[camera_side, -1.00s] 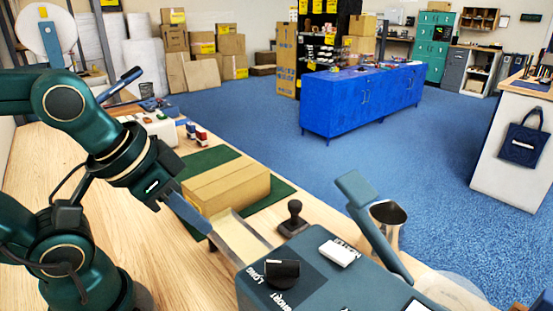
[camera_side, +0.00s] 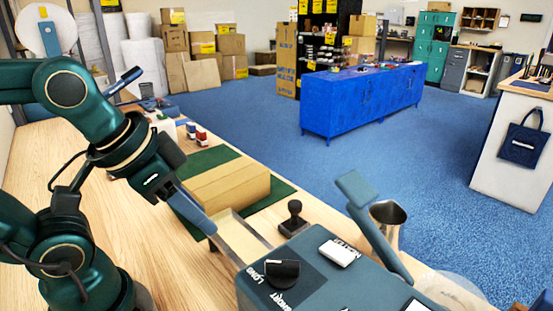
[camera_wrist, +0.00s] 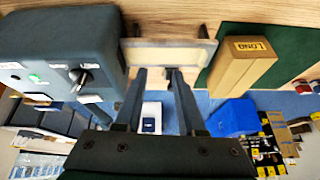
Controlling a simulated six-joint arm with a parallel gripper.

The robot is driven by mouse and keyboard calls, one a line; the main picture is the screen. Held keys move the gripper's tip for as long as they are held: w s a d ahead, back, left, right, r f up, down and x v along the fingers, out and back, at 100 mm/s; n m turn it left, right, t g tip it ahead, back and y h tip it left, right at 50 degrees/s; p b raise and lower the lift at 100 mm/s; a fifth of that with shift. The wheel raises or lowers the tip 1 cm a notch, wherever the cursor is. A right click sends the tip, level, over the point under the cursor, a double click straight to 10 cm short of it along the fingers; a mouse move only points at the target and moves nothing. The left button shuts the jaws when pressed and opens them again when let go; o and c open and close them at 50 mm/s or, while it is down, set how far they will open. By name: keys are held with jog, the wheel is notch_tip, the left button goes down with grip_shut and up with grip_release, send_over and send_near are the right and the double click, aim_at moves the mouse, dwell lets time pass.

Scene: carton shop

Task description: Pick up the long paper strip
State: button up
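The long paper strip (camera_side: 243,239) is tan and lies flat in a pale metal tray (camera_side: 224,246) at the front of the dark teal dispenser marked LONG and SHORT (camera_side: 320,268). In the wrist view the strip (camera_wrist: 165,56) lies across the upper middle, framed by the tray (camera_wrist: 207,55). My gripper (camera_side: 209,232) points down at the tray's left end in the side view. In the wrist view its two fingers (camera_wrist: 157,73) are apart, with nothing seen between them, and their tips overlap the strip's near edge. I cannot tell whether they touch it.
A brown carton (camera_side: 225,187) lies on a green mat (camera_side: 207,158) just behind the tray. A black-handled stamp (camera_side: 294,220) stands right of the tray. A metal cup (camera_side: 388,220) is beyond the dispenser's lever (camera_side: 372,228). The wooden bench at left is mostly clear.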

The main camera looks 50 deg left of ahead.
jog(key=w+a+g, duration=0.3)
jog(key=w+a, duration=0.1)
jog(key=w, duration=0.1)
jog(key=g, duration=0.2)
send_over(221, 221)
notch_tip(221, 221, down, 3)
jog(key=shift+w+d+f+n, duration=0.15)
jog(key=shift+n, duration=0.25)
jog(key=shift+f+g, duration=0.3)
jog(key=shift+f, duration=2.45)
grip_shut()
